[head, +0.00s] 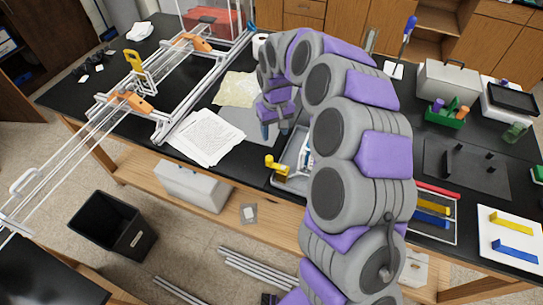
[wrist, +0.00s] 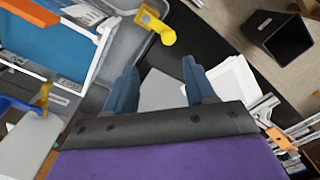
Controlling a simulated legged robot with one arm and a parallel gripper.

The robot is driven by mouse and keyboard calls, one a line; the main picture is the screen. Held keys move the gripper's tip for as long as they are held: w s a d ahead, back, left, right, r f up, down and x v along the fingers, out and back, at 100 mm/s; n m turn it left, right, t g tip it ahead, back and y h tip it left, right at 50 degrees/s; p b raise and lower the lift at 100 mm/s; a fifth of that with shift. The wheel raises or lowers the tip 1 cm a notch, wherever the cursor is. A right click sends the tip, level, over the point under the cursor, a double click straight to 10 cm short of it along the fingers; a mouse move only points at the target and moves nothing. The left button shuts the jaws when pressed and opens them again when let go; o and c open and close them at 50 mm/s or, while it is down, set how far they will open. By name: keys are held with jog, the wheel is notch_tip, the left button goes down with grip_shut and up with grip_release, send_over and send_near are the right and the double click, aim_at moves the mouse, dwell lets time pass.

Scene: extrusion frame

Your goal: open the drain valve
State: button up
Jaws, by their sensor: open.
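The drain valve (head: 277,168) is a yellow fitting with a knob-like end on the left front corner of a grey tray (head: 287,152) at the bench's front edge. In the wrist view the yellow valve (wrist: 157,24) is at the top centre, beyond the fingertips, beside the grey tray's wall. My gripper (head: 275,130) hangs above the bench behind the valve, apart from it. In the wrist view its two blue fingers (wrist: 160,82) are spread with nothing between them. My arm hides much of the tray in the head view.
White papers (head: 206,137) lie left of the tray. An aluminium extrusion frame (head: 190,85) with orange brackets stands at the left. A black bin (head: 108,222) and a grey case (head: 192,185) are below the bench. A green caddy (head: 447,115) stands at the right.

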aim_at(269, 158)
jog(key=f, duration=1.3)
jog(key=shift+a+f, duration=0.25)
jog(key=shift+f, duration=0.05)
jog(key=shift+a+f, duration=0.1)
jog(key=shift+a, duration=0.95)
jog(key=shift+c, duration=0.3)
jog(key=shift+a, duration=0.2)
jog(key=shift+c, duration=1.5)
jog(key=shift+d, duration=0.7)
jog(key=c, duration=0.5)
grip_shut()
jog(key=shift+a, duration=0.1)
